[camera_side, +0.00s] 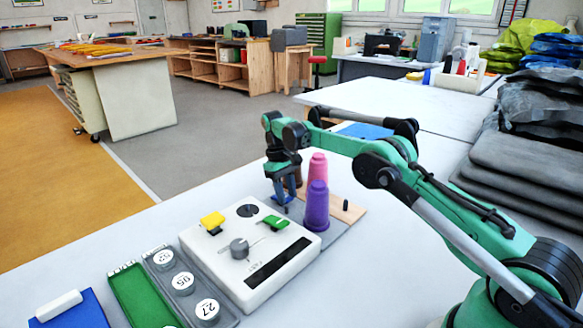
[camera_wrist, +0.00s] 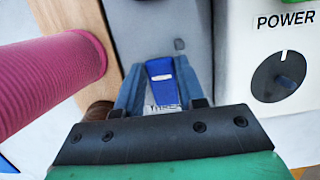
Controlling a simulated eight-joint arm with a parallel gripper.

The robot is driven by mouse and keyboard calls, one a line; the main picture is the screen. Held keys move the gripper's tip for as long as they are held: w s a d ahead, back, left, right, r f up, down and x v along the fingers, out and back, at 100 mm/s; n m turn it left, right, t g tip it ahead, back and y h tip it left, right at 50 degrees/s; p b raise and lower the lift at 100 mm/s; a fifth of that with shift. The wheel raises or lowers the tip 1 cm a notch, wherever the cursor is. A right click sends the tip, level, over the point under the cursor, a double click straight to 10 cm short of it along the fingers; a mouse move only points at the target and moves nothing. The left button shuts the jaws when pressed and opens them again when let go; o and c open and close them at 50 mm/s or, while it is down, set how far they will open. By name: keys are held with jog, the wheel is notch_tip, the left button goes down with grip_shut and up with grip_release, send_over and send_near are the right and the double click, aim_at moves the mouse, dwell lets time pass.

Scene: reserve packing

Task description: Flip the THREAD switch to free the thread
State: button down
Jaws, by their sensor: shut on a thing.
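My gripper (camera_side: 283,196) points down onto the grey panel between the white control box (camera_side: 225,283) and the thread cones. In the wrist view, its fingertips (camera_wrist: 162,85) stand on both sides of a blue switch lever (camera_wrist: 160,70) and are shut on it. In the side view the gripper hides the lever. A pink thread cone (camera_side: 318,166) and a purple thread cone (camera_side: 316,210) stand upright just right of the gripper. The pink one also shows in the wrist view (camera_wrist: 45,85).
The control box carries a yellow lever (camera_side: 212,221), a green lever (camera_side: 276,222), a grey knob (camera_side: 239,249) and a black POWER dial (camera_wrist: 278,76). A wooden board (camera_side: 350,211) lies by the cones. A tray of round numbered weights (camera_side: 184,282) is at front left.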

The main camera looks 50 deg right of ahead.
jog(key=c, duration=0.5)
grip_release()
jog(key=shift+t, duration=0.3)
